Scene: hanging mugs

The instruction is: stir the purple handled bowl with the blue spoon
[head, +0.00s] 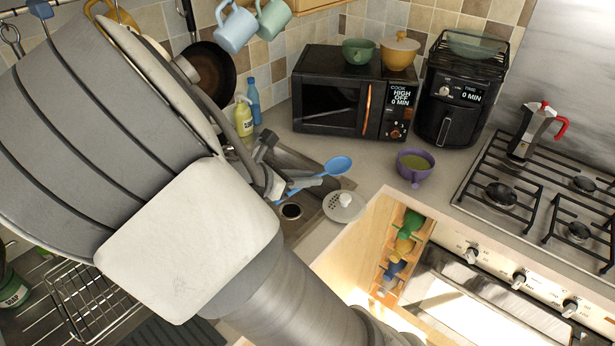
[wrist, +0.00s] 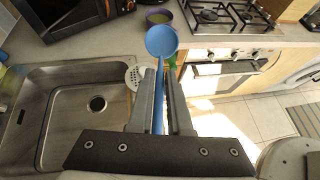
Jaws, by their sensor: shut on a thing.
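The blue spoon (head: 338,166) is held in my gripper (head: 277,186), above the sink area in the head view. In the wrist view the blue spoon (wrist: 162,42) points away from me, its handle between the two fingers of my gripper (wrist: 160,85). The purple handled bowl (head: 414,178) stands upright on the counter, to the right of the spoon and apart from it. It has greenish contents and its handle points toward the front. The purple bowl (wrist: 158,17) also shows in the wrist view, just beyond the spoon's head, partly hidden by it.
A metal sink (wrist: 60,110) lies left of the gripper. A black microwave (head: 350,95), an air fryer (head: 452,100) and a stove with a moka pot (head: 535,130) surround the bowl. Mugs (head: 236,28) hang above.

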